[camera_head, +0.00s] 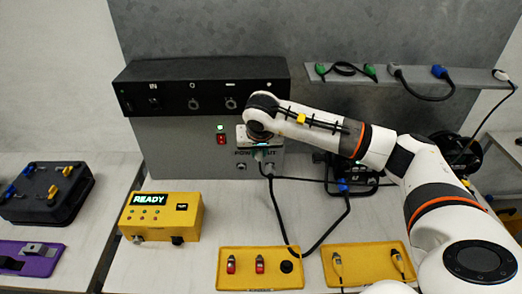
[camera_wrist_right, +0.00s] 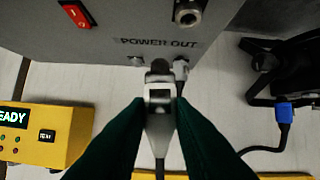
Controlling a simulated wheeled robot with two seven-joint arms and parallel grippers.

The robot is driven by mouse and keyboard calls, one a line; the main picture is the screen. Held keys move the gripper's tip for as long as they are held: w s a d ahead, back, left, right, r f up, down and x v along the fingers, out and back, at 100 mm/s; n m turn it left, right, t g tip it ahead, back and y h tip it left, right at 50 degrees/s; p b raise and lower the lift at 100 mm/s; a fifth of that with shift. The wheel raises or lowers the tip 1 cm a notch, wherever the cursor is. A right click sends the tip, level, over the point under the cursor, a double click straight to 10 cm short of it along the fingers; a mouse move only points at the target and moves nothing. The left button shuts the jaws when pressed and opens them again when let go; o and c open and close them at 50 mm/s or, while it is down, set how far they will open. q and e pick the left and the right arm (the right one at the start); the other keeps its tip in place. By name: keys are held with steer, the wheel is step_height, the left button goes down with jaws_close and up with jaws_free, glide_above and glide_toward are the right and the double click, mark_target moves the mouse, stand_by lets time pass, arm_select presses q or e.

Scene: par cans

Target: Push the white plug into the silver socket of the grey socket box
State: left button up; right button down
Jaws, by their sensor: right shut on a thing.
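The grey socket box (camera_head: 160,148) stands at the back of the table, with POWER OUT lettering on its front. My right gripper (camera_head: 260,148) is in front of that lettering. In the wrist view my right gripper (camera_wrist_right: 160,112) is shut on the white plug (camera_wrist_right: 160,125), whose cable hangs down below. The plug's dark front end points at the box, just below the lettering; whether it touches or enters a socket is hidden. A silver socket (camera_wrist_right: 188,12) shows above the lettering, and small silver fittings (camera_wrist_right: 181,66) flank the plug. My left gripper is not in view.
Yellow trays (camera_head: 232,281) lie at the front. A black cable loops down right of the plug. A blue connector (camera_head: 343,186) is near a dark unit. A shelf (camera_head: 455,76) with cables is at upper right.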

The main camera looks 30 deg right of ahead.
arm_select(q)
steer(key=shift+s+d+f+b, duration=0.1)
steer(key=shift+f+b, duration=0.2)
steer(key=shift+b, duration=0.1)
arm_select(e)
steer(key=w+d+f, duration=0.2)
steer(key=w+d, duration=0.2)
steer(key=d, duration=0.1)
steer(key=shift+m, duration=0.4)
steer(key=shift+s, duration=0.1)
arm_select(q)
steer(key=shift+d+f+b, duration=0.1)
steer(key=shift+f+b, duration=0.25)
arm_select(e)
steer(key=shift+w+d, duration=0.3)
steer(key=shift+w, duration=0.1)
stand_by(1.8)
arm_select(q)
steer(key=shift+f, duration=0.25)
arm_select(e)
steer(key=shift+w+d, duration=0.35)
steer(key=shift+w, duration=0.25)
stand_by(0.4)
steer(key=c, duration=1.2)
jaws_free()
